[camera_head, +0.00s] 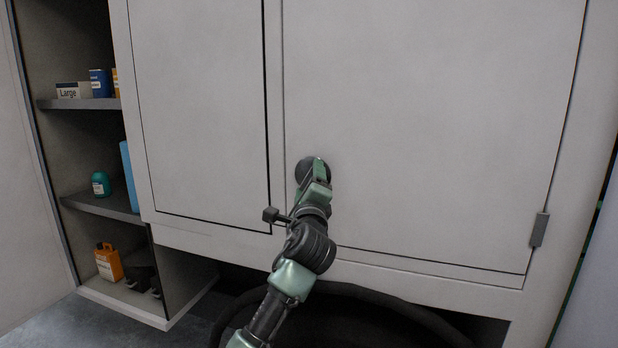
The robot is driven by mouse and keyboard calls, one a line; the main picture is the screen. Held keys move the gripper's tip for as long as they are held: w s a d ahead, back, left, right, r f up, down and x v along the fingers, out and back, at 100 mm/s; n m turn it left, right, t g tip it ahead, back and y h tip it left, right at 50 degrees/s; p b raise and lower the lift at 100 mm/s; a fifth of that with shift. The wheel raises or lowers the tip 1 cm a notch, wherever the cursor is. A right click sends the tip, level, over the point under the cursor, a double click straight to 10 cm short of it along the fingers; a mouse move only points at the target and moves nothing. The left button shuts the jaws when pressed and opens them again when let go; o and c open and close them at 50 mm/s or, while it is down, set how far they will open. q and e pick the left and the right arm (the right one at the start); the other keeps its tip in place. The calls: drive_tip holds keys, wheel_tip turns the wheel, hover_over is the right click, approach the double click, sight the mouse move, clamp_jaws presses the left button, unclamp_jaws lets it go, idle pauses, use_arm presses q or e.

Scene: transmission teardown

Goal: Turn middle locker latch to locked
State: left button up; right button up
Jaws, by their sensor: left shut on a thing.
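The locker front has two pale grey closed doors, a left door (200,100) and a larger right door (430,120). A dark round latch (305,166) sits near the lower left edge of the right door. My left gripper (317,174) reaches up to it from below and is shut on the latch. The gripper hides much of the latch, so I cannot tell which way it is turned. My right gripper is out of view.
Open shelves (95,204) at the left hold an orange container (109,263), a teal bottle (101,184) and boxes. A dark hinge (539,230) stands out at the right door's edge. A dark curved thing (375,295) lies below the doors.

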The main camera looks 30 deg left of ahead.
use_arm(q)
drive_tip(key=shift+d+r+n+g+p, duration=0.1)
drive_tip(key=shift+n+g+p, duration=0.65)
drive_tip(key=shift+n, duration=0.75)
drive_tip(key=shift+r+n+g+p, duration=0.1)
drive_tip(key=shift+n+g+p, duration=0.35)
drive_tip(key=shift+n+p, duration=0.8)
drive_tip(key=shift+f+n, duration=0.1)
drive_tip(key=shift+n, duration=0.35)
drive_tip(key=o, duration=1.4)
drive_tip(key=shift+c, duration=0.2)
drive_tip(key=shift+b, duration=0.3)
drive_tip(key=b+v, duration=0.3)
drive_tip(key=v, duration=0.4)
drive_tip(key=shift+s, duration=0.35)
